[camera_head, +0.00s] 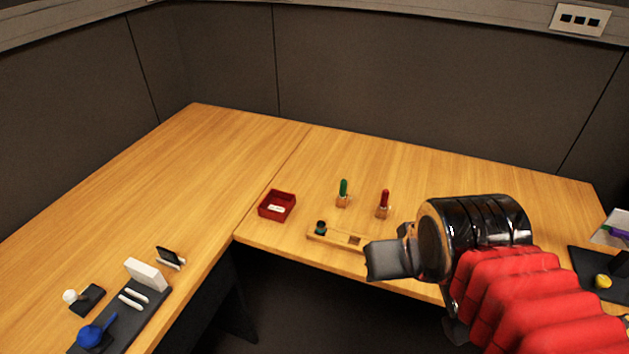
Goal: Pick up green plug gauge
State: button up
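The green plug gauge (343,188) stands upright in a small wooden block on the desk, right of the red tray. A similar red plug gauge (384,198) stands in its own block to its right. My gripper (384,262) is at the front edge of the desk, to the right of and nearer than the green gauge, and apart from it. Its fingers are seen from the side as one dark shape, so I cannot tell whether they are open or whether anything is between them.
A wooden holder (334,237) with a dark round piece lies near the front edge, left of my gripper. A red tray (278,205) holds a white item. A dark mat (600,275) with a yellow ball is at the right. The desk behind the gauges is clear.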

aim_at(343, 182)
jog(key=u, duration=0.45)
jog(key=i, duration=0.85)
jog(key=u, duration=0.45)
